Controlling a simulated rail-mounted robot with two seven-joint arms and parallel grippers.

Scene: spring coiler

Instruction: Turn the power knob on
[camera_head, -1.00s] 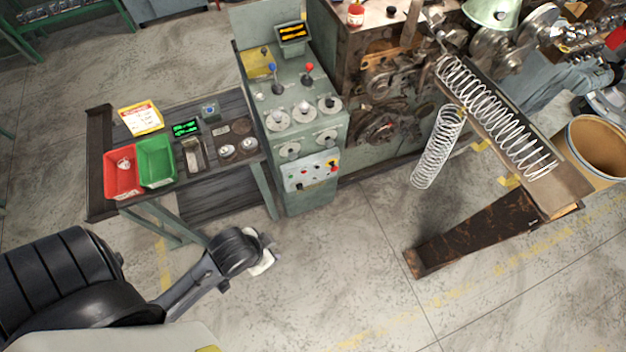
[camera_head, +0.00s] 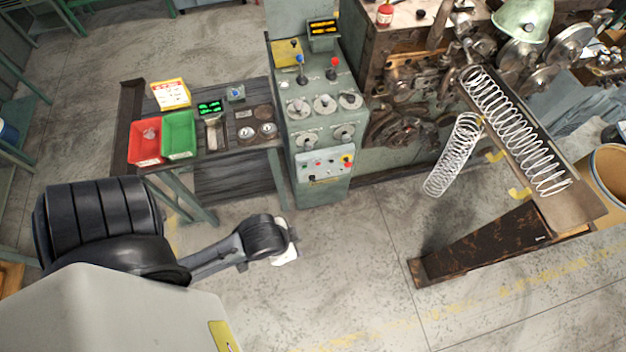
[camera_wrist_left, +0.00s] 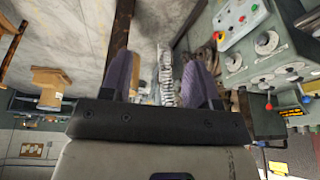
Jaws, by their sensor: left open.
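The grey control panel (camera_head: 323,165) is on the lower front of the green machine cabinet (camera_head: 318,192). It bears small coloured buttons, a red-and-yellow button (camera_head: 346,161) and a small dark knob (camera_head: 312,178). Which control is the power knob I cannot tell. The panel also shows upside down at the top right of the left wrist view (camera_wrist_left: 238,22). My left gripper (camera_wrist_left: 160,62) is open and empty, its two fingers apart. In the head view its arm's end is over the floor, below and left of the panel in the picture, not touching it. My right gripper is out of view.
Left of the cabinet stands a dark workbench (camera_head: 232,180) with a red bin (camera_head: 145,152) and a green bin (camera_head: 179,146). On the right, a rusty stand (camera_head: 480,245) carries a trough with a long spring (camera_head: 510,125). Floor before the cabinet is clear.

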